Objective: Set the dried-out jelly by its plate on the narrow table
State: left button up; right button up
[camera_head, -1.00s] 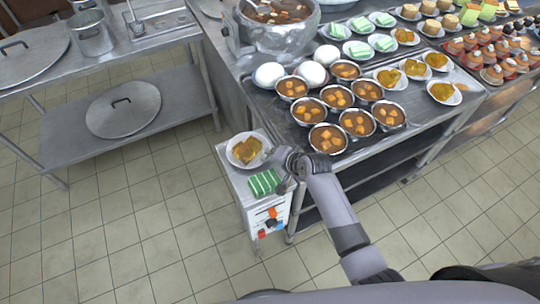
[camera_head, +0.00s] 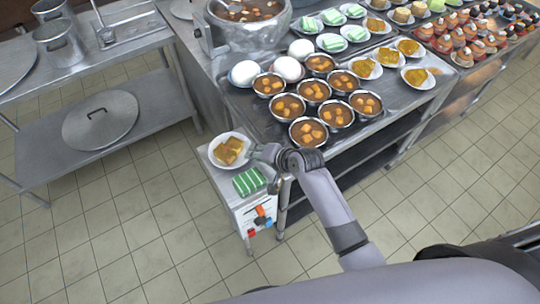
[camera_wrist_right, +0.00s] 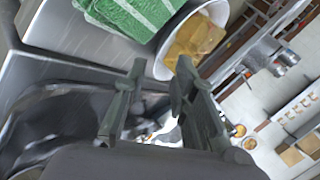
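A white plate (camera_head: 217,159) with yellow-brown jelly pieces (camera_head: 230,149) sits on the narrow table (camera_head: 223,190). A green, white-striped block or folded cloth (camera_head: 249,181) lies in front of the plate; I cannot tell which it is. My right gripper (camera_head: 265,170) is open at the right edge of the narrow table, beside both. In the right wrist view, the fingers (camera_wrist_right: 160,66) are apart with nothing between them. The plate (camera_wrist_right: 219,11), the jelly (camera_wrist_right: 196,40) and the green striped thing (camera_wrist_right: 128,14) are beyond the fingertips. My left gripper is out of view.
The metal counter (camera_head: 262,120) to the right holds several bowls of brown congee (camera_head: 309,132), white round items (camera_head: 287,67) and plates of yellow-brown pieces (camera_head: 418,77). A large pot (camera_head: 248,30) stands behind. A lid (camera_head: 100,121) lies on the left shelf. The floor in front is clear.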

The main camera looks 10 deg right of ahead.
jog(key=v, duration=0.8)
jog(key=shift+s+d+r, duration=0.15)
jog(key=shift+s+r, duration=0.05)
